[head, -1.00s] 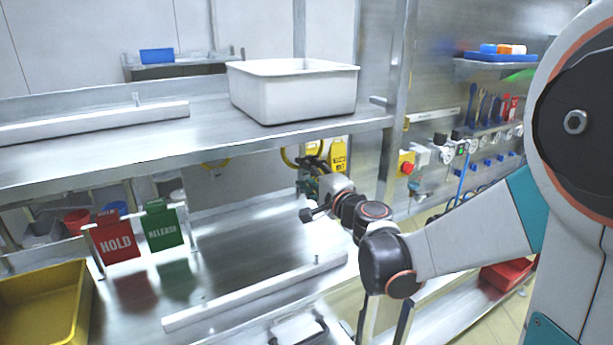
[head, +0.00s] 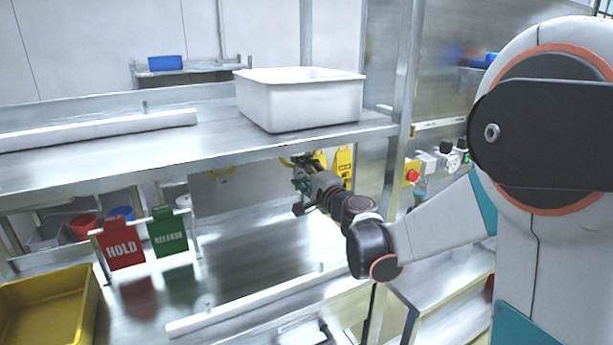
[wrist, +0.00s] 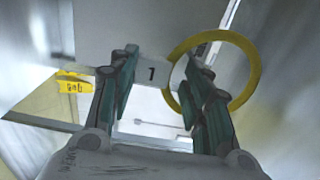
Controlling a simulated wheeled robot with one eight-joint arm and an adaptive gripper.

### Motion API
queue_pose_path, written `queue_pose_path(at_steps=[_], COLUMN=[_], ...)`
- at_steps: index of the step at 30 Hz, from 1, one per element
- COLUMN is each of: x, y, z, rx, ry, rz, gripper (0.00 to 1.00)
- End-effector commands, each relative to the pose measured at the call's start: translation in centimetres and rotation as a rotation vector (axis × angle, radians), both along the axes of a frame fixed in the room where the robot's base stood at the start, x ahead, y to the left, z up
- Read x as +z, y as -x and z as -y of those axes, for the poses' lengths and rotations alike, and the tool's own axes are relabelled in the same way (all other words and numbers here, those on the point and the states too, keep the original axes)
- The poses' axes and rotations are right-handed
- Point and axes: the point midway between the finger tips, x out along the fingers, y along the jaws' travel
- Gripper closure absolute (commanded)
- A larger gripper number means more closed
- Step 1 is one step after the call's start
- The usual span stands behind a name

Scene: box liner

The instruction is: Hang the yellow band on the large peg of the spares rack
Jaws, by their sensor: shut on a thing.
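The yellow band (wrist: 257,75) is a thin ring at the right of the wrist view, looped around the right finger. My gripper (wrist: 160,78) is shut with a pale block marked 1 (wrist: 152,73) between its fingers, against the band's left side. Whether the block is part of the band I cannot tell. In the head view my gripper (head: 303,178) is under the upper shelf, and only a small yellow piece shows beside it. I cannot make out the spares rack or its large peg.
The steel upper shelf (head: 130,150) carries a white bin (head: 300,102) above my gripper. Red HOLD (head: 122,246) and green RELEASE (head: 168,235) signs stand left on the lower bench, near a yellow tray (head: 45,310). A post (head: 402,110) stands right.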

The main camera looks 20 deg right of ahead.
Motion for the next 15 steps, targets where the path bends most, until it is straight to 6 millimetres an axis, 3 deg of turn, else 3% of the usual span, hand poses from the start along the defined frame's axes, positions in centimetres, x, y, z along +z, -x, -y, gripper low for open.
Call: queue_pose_path(at_steps=[15], x=[0.0], y=[-3.3], z=[-0.7], rx=[0.000], ry=[0.000], rz=[0.000], gripper=[0.79])
